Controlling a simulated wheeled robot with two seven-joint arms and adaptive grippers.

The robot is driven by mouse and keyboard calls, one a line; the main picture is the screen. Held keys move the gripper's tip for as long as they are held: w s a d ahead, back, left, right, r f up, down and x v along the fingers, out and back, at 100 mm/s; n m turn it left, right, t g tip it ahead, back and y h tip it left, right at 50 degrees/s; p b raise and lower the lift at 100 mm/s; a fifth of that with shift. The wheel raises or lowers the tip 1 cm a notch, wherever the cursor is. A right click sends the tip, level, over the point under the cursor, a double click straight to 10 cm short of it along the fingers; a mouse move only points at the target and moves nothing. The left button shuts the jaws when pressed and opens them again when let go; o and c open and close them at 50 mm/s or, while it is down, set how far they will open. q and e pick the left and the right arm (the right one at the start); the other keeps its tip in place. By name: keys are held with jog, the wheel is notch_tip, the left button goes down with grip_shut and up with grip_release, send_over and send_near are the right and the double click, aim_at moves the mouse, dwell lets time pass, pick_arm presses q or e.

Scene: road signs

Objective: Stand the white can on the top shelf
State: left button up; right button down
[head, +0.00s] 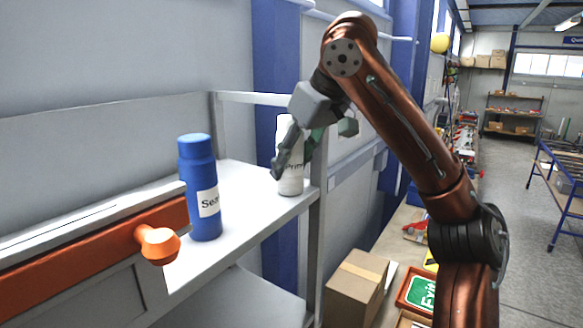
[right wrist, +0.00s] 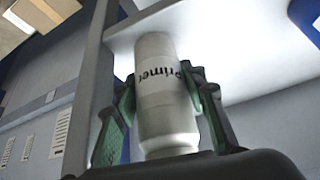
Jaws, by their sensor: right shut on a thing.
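The white can (head: 291,181), lettered "Primer", is upright at the far right end of the white top shelf (head: 245,187), beside the grey corner post. My right gripper (head: 292,152) is shut around its middle, and its fingers hide part of the can in the head view. In the right wrist view the can (right wrist: 166,115) sits between the two green-padded fingers, its lettering upside down. Its far end there overlaps the shelf (right wrist: 215,35). I cannot tell whether the base touches the shelf or hovers just over it. My left gripper is not in view.
A blue bottle (head: 197,170) stands on the same shelf, left of the can, with bare shelf between them. The post (head: 316,245) is close on the right. A cardboard box (head: 357,283) and a green exit sign (head: 421,291) lie lower right.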

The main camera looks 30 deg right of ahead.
jog(key=shift+w, duration=0.15)
jog(key=shift+s+r, duration=0.1)
jog(key=shift+s, duration=0.4)
jog(key=c, duration=1.5)
grip_release()
jog(key=shift+w+f, duration=0.2)
jog(key=shift+f, duration=0.05)
jog(key=shift+w, duration=0.15)
jog(key=shift+s+r, duration=0.3)
jog(key=shift+r, duration=0.2)
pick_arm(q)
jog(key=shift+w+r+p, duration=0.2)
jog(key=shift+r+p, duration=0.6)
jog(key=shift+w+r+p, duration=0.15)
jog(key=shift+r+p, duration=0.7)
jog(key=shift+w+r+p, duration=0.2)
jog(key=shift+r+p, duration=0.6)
pick_arm(e)
jog(key=v, duration=1.1)
jog(key=shift+s+r, duration=0.15)
jog(key=shift+s, duration=0.05)
jog(key=shift+w, duration=0.1)
